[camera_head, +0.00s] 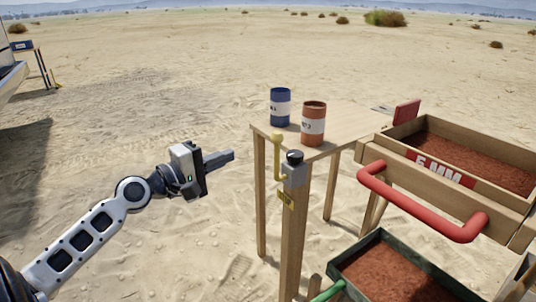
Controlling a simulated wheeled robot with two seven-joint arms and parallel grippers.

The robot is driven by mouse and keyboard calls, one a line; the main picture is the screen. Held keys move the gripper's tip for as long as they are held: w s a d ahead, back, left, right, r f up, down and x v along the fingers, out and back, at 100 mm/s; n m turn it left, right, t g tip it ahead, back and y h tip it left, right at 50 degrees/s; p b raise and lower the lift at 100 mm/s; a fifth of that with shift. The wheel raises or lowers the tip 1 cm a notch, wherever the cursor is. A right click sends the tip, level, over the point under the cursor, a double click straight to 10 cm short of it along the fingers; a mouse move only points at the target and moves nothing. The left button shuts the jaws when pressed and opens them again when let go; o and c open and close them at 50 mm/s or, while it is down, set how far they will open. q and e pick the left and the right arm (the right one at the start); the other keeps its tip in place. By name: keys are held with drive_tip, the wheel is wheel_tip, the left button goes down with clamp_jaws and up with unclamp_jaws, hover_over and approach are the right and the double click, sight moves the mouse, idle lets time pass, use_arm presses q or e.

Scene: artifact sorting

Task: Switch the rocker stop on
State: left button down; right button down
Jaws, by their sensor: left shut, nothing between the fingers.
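A grey switch box (294,176) with a black knob on top (294,157) is fixed to the top of a wooden post in front of the table. A yellow lever (277,155) stands upright at its left side, with a yellow ball at its upper end. A small yellow label (286,201) is below the box; its text is too small to read. My left gripper (228,156) is shut and empty, in the air left of the lever. Its fingers point right towards the lever, with a visible gap between them in the picture. My right gripper is out of view.
A blue can (280,107) and a red-brown can (313,123) stand on the wooden table (348,130). A soil-filled wooden sieve box (410,132) with a red handle (425,207) is at the right, above a green tray (345,263). Open sand lies to the left.

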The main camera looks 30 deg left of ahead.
use_arm(q)
drive_tip(key=shift+w, duration=0.1)
